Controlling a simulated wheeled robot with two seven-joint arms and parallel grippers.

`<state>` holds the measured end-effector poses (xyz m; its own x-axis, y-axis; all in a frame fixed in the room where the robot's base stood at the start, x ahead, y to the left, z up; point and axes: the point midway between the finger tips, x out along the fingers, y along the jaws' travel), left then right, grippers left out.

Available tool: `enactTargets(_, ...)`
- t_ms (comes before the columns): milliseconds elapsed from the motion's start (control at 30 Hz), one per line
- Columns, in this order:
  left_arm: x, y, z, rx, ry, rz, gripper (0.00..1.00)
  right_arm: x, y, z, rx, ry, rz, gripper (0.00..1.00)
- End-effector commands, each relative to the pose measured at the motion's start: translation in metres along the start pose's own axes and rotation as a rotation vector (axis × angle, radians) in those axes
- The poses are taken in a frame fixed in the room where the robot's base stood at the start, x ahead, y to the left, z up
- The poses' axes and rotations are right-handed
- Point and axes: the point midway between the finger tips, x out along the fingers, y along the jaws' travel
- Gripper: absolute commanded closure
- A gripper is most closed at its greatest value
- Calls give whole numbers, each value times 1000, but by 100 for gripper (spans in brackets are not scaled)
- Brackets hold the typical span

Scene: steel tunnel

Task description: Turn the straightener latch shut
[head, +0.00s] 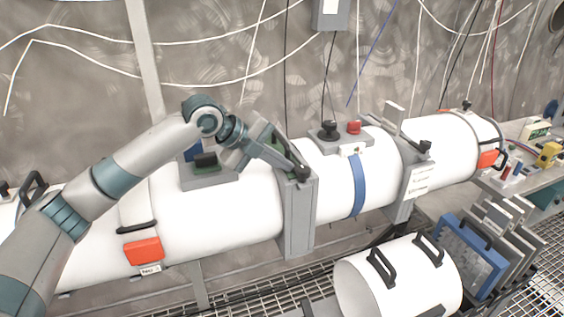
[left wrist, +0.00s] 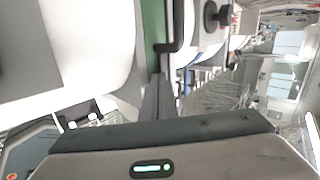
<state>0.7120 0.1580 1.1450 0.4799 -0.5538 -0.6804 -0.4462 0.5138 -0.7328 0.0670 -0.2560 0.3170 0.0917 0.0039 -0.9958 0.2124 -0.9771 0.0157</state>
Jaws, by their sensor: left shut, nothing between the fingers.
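The white tunnel pipe (head: 235,222) has a grey upright flange (head: 298,225) with a green inset (head: 281,137) on top. A dark latch lever with a round end (head: 302,173) sits at the front upper edge of this flange. My left gripper (head: 290,166) is shut and empty, reaching down from the left with its tips at the lever. Whether they touch it I cannot tell. In the left wrist view, the green strip (left wrist: 154,28) and a black bent lever (left wrist: 173,42) are just ahead of the narrow grey fingers (left wrist: 158,100). My right gripper is out of view.
A second grey flange (head: 402,205) with a black knob (head: 425,147) stands farther right. A black knob (head: 329,130) and red button (head: 354,128) sit on the pipe between them. A loose white cylinder (head: 400,280) and blue-framed panel (head: 470,256) are in front.

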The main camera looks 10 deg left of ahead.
Motion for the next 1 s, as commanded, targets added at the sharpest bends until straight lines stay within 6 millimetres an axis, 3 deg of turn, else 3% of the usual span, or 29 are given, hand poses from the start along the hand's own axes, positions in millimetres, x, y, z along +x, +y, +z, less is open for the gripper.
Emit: enactTargets(1000, -9, 7, -11, 0, 0, 0, 100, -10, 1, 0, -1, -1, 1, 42)
